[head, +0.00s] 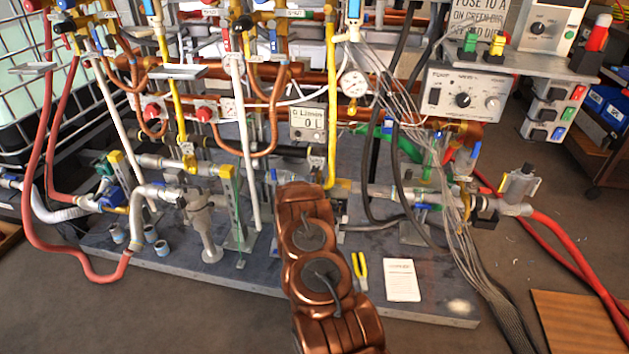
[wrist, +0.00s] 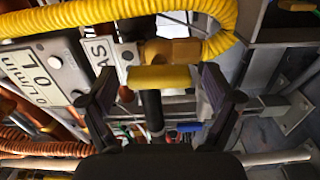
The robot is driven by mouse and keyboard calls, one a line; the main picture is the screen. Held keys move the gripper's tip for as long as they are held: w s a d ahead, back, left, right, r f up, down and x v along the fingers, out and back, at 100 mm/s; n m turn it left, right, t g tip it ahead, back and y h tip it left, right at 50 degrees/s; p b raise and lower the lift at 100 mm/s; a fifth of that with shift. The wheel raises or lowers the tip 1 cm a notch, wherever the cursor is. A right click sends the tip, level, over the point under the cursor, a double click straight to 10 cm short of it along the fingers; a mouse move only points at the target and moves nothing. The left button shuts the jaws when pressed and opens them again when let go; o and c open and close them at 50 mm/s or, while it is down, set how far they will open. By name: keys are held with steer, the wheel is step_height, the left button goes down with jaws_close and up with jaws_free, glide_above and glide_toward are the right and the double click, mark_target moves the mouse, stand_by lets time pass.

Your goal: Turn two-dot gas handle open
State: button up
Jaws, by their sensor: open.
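In the wrist view, a yellow handle (wrist: 160,77) sits between the two dark fingers of my gripper (wrist: 158,84). The gripper is open, with a narrow gap visible on each side of the handle. A brass-coloured fitting (wrist: 172,51) is just behind the handle. No dots can be made out on the handle. In the head view, my copper-coloured arm reaches up to the lower pipework below the flow meter (head: 308,123). My gripper cannot be made out there.
A yellow corrugated gas hose (wrist: 120,10) curves above and right of the handle; the yellow pipe also shows in the head view (head: 331,90). The wrist view also shows the meter plate (wrist: 45,68) at left and a metal bracket (wrist: 292,112) at right. Yellow pliers (head: 360,271) and white paper (head: 402,280) lie on the base plate.

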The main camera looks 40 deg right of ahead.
steer(key=v, duration=1.1)
steer(key=shift+a, duration=0.25)
steer(key=shift+r, duration=0.1)
